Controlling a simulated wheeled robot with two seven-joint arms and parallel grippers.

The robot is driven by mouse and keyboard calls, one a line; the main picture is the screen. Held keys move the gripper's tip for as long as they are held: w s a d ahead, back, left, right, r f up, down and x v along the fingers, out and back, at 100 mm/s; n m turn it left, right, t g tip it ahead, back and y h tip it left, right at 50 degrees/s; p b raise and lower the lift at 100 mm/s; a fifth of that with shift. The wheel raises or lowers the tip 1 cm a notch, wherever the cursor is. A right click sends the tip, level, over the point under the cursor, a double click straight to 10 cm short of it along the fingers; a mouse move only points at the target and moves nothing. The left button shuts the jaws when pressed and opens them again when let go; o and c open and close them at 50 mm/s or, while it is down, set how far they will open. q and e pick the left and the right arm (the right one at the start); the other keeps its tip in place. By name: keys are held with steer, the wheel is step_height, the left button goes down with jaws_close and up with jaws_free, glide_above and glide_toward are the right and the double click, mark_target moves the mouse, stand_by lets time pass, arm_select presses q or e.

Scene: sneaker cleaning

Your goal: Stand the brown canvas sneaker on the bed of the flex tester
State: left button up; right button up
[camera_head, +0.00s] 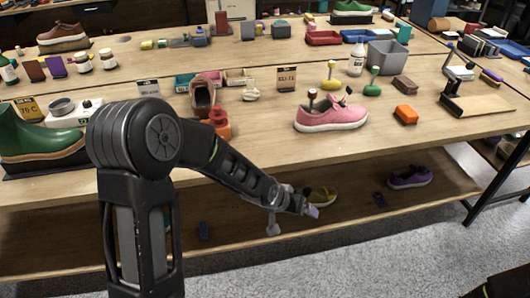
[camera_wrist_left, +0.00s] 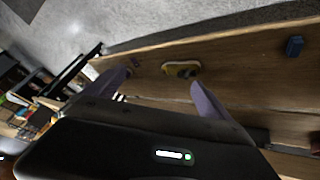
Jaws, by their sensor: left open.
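Another brownish shoe (camera_head: 201,95) sits mid-table, end-on to me, beside an orange-red object (camera_head: 218,124); I cannot tell which is the canvas sneaker. I cannot identify the flex tester for sure; a dark-armed device with a flat board (camera_head: 488,103) stands at the right. My left gripper (camera_head: 298,206) is open and empty in front of the lower shelf. In the left wrist view, a mustard shoe (camera_wrist_left: 181,69) appears between its fingers (camera_wrist_left: 158,92), beyond them.
The mustard shoe (camera_head: 322,196) and a purple shoe (camera_head: 410,178) are on the lower shelf (camera_head: 370,208). A pink sneaker (camera_head: 330,117) stands near the table's front edge. A green boot (camera_head: 38,137) is at the left, a grey bin (camera_head: 387,57) behind.

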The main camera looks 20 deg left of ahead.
arm_select(q)
steer(key=s+d+f+g+b, duration=0.2)
steer(key=s+d+f, duration=0.3)
steer(key=s+f, duration=0.7)
steer(key=s+d+f+n+g+h+b, duration=0.1)
steer(key=s+d+f+g+b, duration=0.2)
steer(key=s+f, duration=1)
steer(key=shift+s+d+g+h, duration=0.3)
steer(key=shift+s+d, duration=0.45)
steer(key=shift+d, duration=0.3)
arm_select(e)
step_height(320, 180, down, 6)
arm_select(q)
steer(key=shift+c, duration=0.3)
